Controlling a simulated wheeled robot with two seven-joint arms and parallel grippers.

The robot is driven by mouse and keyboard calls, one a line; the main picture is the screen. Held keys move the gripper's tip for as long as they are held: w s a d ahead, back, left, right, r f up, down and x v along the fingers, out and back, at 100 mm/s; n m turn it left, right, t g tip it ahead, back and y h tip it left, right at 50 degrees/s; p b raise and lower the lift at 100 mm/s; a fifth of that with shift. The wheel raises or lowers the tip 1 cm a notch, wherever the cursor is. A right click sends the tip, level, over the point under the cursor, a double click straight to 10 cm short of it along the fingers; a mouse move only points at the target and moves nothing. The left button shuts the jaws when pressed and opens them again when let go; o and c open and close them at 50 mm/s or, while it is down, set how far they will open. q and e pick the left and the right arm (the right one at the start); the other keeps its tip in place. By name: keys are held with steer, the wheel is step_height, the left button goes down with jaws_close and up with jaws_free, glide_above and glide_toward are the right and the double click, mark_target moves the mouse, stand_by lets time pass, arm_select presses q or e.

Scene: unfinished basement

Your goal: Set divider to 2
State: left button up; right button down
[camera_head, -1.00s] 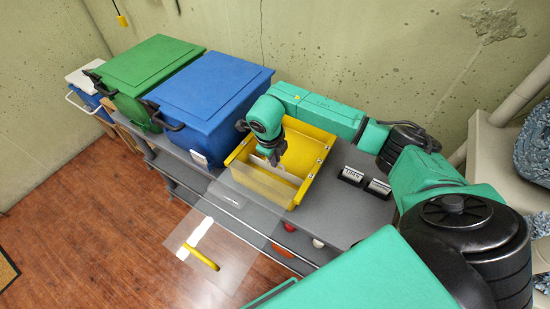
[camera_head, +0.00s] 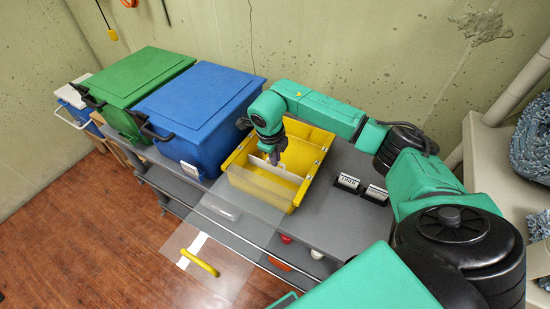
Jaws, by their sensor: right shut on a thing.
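The yellow bin (camera_head: 318,152) stands on the grey shelf top, right of the blue box. A whitish divider (camera_head: 288,174) stands upright across its inside, splitting it into a front and a back part. My right gripper (camera_head: 272,158) points down into the bin and is shut on the divider's upper edge. The fingers hide part of the divider, and its lower edge and any slot numbers cannot be made out. My left gripper is not in view.
A blue box (camera_head: 205,100) and a green box (camera_head: 135,75) stand to the left. Two small labelled holders (camera_head: 347,183) sit right of the bin. A clear panel with a yellow handle (camera_head: 200,263) extends in front of the shelf.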

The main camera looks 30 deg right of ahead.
stand_by(0.7)
steer(key=c, duration=0.9)
jaws_free()
steer(key=shift+r, duration=0.1)
steer(key=b+v, duration=0.2)
steer(key=v, duration=1.2)
steer(key=shift+r, duration=0.25)
